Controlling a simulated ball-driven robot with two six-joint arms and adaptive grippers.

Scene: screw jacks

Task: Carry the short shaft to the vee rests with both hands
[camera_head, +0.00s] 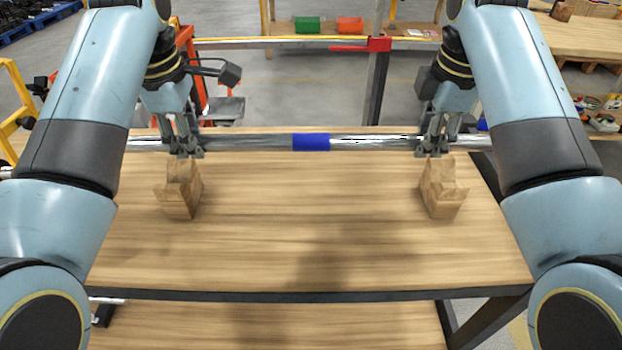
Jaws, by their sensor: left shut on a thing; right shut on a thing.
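A silver shaft with a blue band (311,142) at its middle runs level across the far part of the wooden table. My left gripper (186,152) is shut on the shaft left of the band. My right gripper (437,150) is shut on it right of the band. Two wooden vee rests stand on the table on the near side of the shaft: the left rest (179,198) just below my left gripper in the picture, the right rest (442,196) just below my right gripper. I cannot tell how high the shaft is above the table.
The wooden table (310,245) is bare between and in front of the rests. Behind it stands a post with a red clamp-like part (376,45). An orange frame stands behind at left.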

